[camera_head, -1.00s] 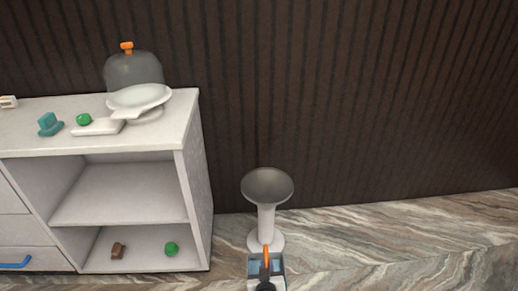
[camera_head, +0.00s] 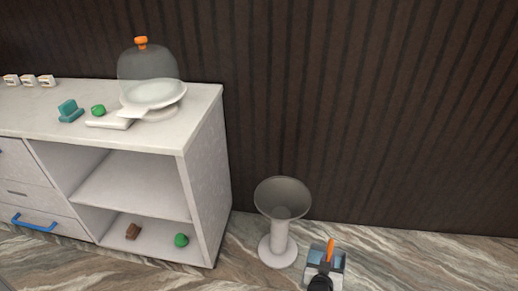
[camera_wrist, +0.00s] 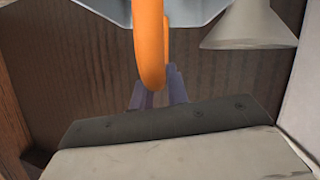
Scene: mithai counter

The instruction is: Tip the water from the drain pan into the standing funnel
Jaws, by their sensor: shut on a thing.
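The funnel (camera_head: 282,192) stands upright on the marble floor, with a wide grey bowl and a round white base. A pale flared part of it (camera_wrist: 250,25) shows at top right in the wrist view. My gripper (camera_head: 327,264) is low, right of the funnel and apart from it. It is shut on the orange handle (camera_wrist: 150,45) of the drain pan. The pan's grey edge (camera_wrist: 90,6) spans the top of the wrist view; bluish parts of the pan (camera_head: 314,255) show beside the gripper in the head view. I cannot make out the water level.
A white cabinet (camera_head: 206,175) stands left of the funnel. On top are a cake stand under a glass dome (camera_head: 148,68), a green ball (camera_head: 98,110), a teal object (camera_head: 70,111) and small white boxes. A dark ribbed wall (camera_head: 400,110) is behind. Floor at right is clear.

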